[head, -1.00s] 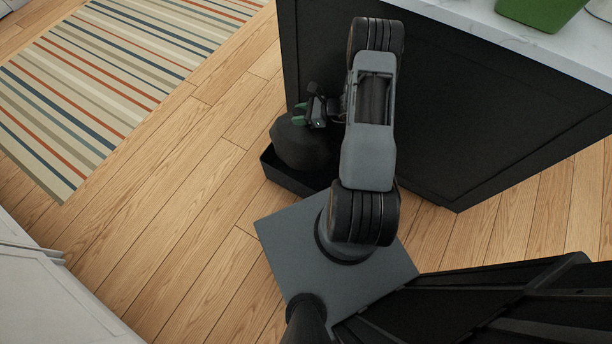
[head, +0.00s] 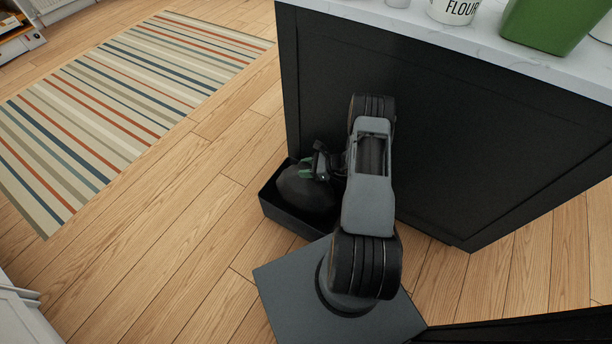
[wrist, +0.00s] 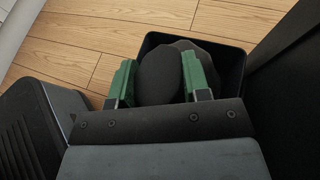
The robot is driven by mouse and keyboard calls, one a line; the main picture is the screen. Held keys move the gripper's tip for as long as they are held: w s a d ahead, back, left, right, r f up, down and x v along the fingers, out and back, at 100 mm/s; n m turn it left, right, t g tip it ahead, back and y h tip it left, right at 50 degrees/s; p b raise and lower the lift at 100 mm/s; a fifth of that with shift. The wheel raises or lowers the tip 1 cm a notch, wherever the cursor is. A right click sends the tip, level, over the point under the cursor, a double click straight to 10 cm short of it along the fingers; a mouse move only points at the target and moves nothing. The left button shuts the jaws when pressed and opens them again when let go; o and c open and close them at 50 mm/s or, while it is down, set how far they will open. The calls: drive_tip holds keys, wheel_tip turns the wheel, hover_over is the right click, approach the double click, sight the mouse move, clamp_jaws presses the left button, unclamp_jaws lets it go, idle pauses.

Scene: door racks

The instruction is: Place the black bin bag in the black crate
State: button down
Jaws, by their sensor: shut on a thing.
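The black bin bag (head: 305,190) is a dark rounded bundle at the black crate on the floor. The black crate (head: 275,208) is an open box beside the dark cabinet; its left and front walls show. In the wrist view the bag (wrist: 158,77) sits between the green fingers of my gripper (wrist: 158,82), within the outline of the crate (wrist: 233,63). My gripper (head: 316,172) is shut on the bag from above. Whether the bag touches the crate's floor is hidden.
A dark kitchen cabinet (head: 430,130) with a white top stands right behind the crate. A green container (head: 545,25) and a flour canister (head: 453,10) stand on top. A striped rug (head: 120,100) lies to the left. The wood floor between is clear.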

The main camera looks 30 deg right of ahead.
sight(306, 188)
drive_tip(key=shift+f+b, duration=0.6)
drive_tip(key=shift+f, duration=1.2)
drive_tip(key=shift+f, duration=0.2)
drive_tip(key=c, duration=0.6)
unclamp_jaws()
